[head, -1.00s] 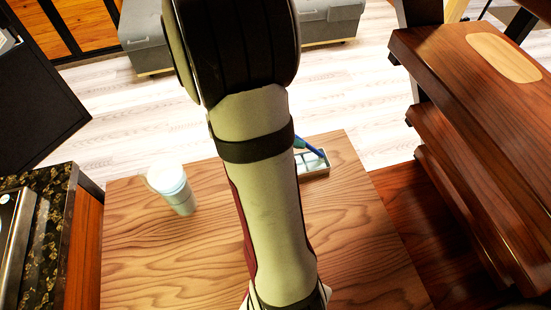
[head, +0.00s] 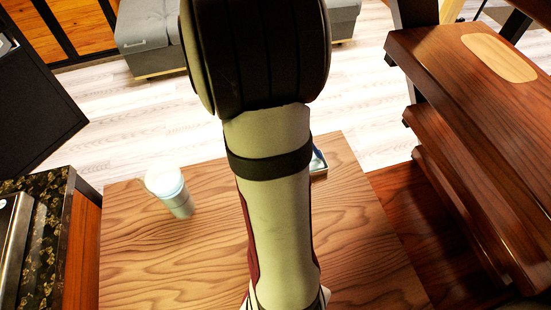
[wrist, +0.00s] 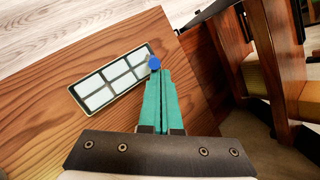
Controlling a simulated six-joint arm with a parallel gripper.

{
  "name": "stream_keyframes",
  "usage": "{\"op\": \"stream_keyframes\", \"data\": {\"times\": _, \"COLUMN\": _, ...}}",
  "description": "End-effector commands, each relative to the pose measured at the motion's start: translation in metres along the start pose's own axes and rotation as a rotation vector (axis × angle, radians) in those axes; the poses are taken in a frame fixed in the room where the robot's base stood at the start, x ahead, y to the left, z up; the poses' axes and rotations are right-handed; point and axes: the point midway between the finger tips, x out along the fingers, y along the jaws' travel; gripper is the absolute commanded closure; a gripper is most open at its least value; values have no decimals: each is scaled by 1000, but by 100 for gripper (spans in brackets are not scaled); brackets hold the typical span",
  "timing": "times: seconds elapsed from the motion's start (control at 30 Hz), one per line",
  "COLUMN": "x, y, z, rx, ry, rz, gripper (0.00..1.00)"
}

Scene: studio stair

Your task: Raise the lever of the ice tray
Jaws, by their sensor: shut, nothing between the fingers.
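The ice tray (wrist: 113,80) lies on the wooden table, a pale frame with several white compartments in the wrist view. The blue lever (wrist: 154,62) shows as a small blue end at the tray's right end; the rest of it is hard to make out. My gripper (wrist: 160,73) has teal fingers closed together, empty, with their tips right at the blue end. I cannot tell whether they touch it. In the head view my arm hides the gripper and most of the tray; only the tray's right edge (head: 319,171) shows.
Dark wooden stairs (head: 470,150) rise at the right. A dark stone counter (head: 42,230) is at the left. The table's front left is clear.

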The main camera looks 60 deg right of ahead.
Motion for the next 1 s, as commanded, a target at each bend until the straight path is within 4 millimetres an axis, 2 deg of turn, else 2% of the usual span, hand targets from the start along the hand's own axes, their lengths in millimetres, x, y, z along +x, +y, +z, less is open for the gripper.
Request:
{"op": "stream_keyframes", "data": {"times": 0.37, "x": -12, "y": -6, "z": 6, "rx": 0, "ry": -1, "rz": 1, "gripper": 100}}
{"op": "stream_keyframes", "data": {"times": 0.47, "x": -15, "y": -6, "z": -4, "rx": -1, "ry": 0, "rz": 1, "gripper": 100}}
{"op": "stream_keyframes", "data": {"times": 0.6, "x": -24, "y": -6, "z": -33, "rx": -5, "ry": -1, "rz": 1, "gripper": 100}}
{"op": "stream_keyframes", "data": {"times": 1.0, "x": -161, "y": -16, "z": -22, "rx": 0, "ry": -8, "rz": 11, "gripper": 100}}
